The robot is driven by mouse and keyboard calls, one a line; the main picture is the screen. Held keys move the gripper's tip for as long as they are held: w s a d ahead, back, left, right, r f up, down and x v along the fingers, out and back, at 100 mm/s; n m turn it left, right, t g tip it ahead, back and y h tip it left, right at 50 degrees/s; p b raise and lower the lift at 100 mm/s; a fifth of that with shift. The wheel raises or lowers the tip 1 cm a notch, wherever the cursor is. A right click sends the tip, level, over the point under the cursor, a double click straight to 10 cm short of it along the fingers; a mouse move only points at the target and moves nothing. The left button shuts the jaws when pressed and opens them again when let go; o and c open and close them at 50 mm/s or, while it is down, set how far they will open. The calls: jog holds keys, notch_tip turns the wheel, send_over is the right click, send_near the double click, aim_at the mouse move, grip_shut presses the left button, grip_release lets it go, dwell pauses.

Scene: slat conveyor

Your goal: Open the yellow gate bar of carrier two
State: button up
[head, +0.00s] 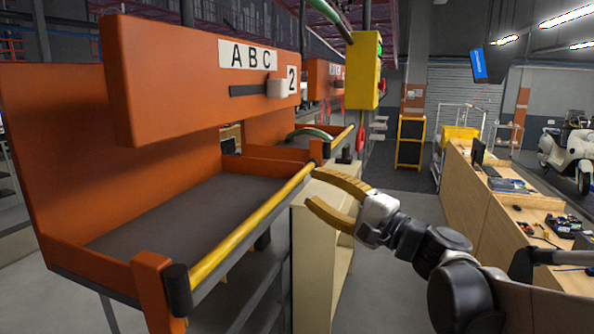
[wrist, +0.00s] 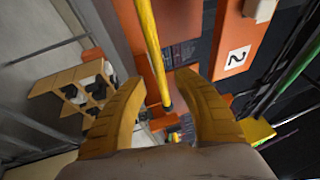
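Carrier two (head: 55,150) is an orange tray with a dark floor, marked "ABC" and "2" on its upper panel; the "2" label also shows in the wrist view (wrist: 236,60). Its yellow gate bar (head: 250,228) lies across the open front side, from a black sleeve at the near post to the far end post. In the wrist view, the gate bar (wrist: 150,45) runs down between my fingers to a black end. My gripper (head: 314,187) has tan fingers spread apart beside the bar's far end. It is open in the wrist view (wrist: 160,78); I cannot tell whether it touches the bar.
A yellow control box (head: 364,70) hangs beyond carrier two, near another orange carrier (head: 322,75). A pale cabinet (head: 322,235) stands below my gripper. A long wooden bench (head: 480,200) is on the right. Grey floor lies between.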

aim_at(298, 174)
jog(key=p+x, duration=0.1)
jog(key=x, duration=0.4)
jog(key=shift+w+a, duration=0.1)
jog(key=shift+w, duration=0.15)
jog(key=shift+w+f, duration=0.1)
jog(key=shift+w, duration=0.05)
grip_shut()
